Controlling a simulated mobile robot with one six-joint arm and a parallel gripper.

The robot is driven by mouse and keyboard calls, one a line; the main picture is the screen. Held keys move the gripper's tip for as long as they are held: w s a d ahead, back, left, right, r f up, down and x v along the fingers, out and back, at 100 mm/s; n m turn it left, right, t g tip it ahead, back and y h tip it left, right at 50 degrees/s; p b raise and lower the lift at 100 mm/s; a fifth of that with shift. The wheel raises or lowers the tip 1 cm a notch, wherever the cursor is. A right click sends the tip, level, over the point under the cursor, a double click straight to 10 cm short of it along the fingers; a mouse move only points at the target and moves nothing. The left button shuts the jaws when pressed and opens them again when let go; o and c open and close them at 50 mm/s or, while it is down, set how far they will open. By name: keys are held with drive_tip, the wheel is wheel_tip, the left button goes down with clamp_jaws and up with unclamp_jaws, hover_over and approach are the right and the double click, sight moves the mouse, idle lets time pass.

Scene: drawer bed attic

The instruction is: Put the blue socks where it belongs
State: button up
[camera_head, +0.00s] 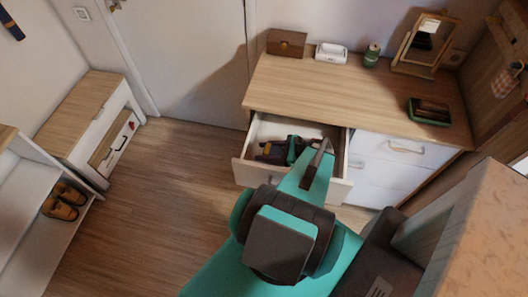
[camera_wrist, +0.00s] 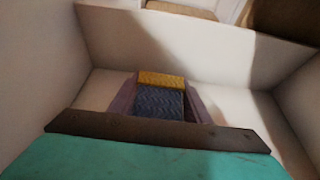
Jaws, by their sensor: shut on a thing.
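The blue socks (camera_wrist: 158,102) show in the wrist view as a dark blue ribbed bundle with a yellow band at the far end. My gripper (camera_wrist: 160,108) has its two fingers on either side of the bundle and is shut on it. It is inside the open top drawer (camera_head: 262,177) of the dresser, between pale walls. In the head view my gripper (camera_head: 275,151) is over the drawer's floor, and my arm covers part of the drawer front. I cannot tell whether the bundle touches the drawer floor.
The dresser top (camera_head: 330,90) holds a brown box (camera_head: 286,42), a white dish (camera_head: 331,53), a green jar (camera_head: 372,56), a mirror (camera_head: 427,45) and a dark green tray (camera_head: 430,121). Brown shoes (camera_head: 62,205) stand on a shelf at left. The wooden floor (camera_head: 165,200) is clear.

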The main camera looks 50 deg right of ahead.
drive_tip(key=shift+f, duration=0.5)
drive_tip(key=shift+f, duration=0.15)
drive_tip(key=o, duration=1)
drive_tip(key=shift+o, duration=0.2)
drive_tip(key=shift+r, duration=0.2)
drive_tip(key=b+v, duration=0.4)
drive_tip(key=v, duration=0.6)
drive_tip(key=shift+d, duration=0.1)
drive_tip(key=shift+b+v, duration=0.3)
drive_tip(key=shift+v, duration=0.6)
drive_tip(key=shift+r, duration=0.1)
